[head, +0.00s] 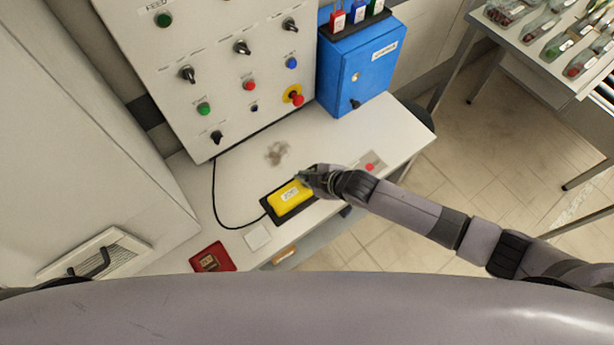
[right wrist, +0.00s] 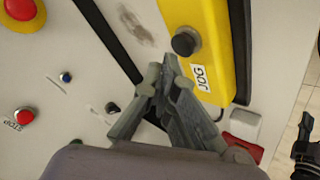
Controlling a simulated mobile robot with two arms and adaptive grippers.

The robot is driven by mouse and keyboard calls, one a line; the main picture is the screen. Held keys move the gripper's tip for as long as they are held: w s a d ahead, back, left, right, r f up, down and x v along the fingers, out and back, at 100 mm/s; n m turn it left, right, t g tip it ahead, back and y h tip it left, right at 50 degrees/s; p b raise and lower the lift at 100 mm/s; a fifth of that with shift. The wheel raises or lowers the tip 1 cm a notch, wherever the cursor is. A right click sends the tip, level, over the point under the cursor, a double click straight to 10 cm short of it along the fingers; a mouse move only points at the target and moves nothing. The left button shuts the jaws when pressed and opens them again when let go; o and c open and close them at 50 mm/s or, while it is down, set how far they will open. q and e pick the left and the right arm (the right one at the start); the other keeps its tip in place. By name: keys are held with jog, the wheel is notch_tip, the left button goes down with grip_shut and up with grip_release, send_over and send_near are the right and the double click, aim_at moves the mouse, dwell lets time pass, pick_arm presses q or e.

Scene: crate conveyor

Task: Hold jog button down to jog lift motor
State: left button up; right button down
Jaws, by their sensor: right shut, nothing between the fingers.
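A yellow jog pendant (head: 289,198) lies on a black base on the pale desk, with a black cable running from it. In the right wrist view, the yellow pendant (right wrist: 214,15) carries a round black button (right wrist: 185,42) beside a white "JOG" label (right wrist: 202,77). My right gripper (head: 302,179) is at the right end of the pendant. In the wrist view, its closed, empty fingertips (right wrist: 168,66) are just short of the black button in the picture; I cannot tell whether they touch it. My left gripper is not in view.
A grey control panel (head: 222,55) with knobs and buttons stands behind the desk (head: 330,135). A blue box (head: 362,75) stands at the desk's back right. A red item (head: 213,258) and a white square (head: 257,238) lie near the front edge. A table with parts trays is at far right.

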jog(key=shift+r, duration=0.15)
notch_tip(320, 180, up, 5)
jog(key=p, duration=0.4)
jog(key=shift+p, duration=0.4)
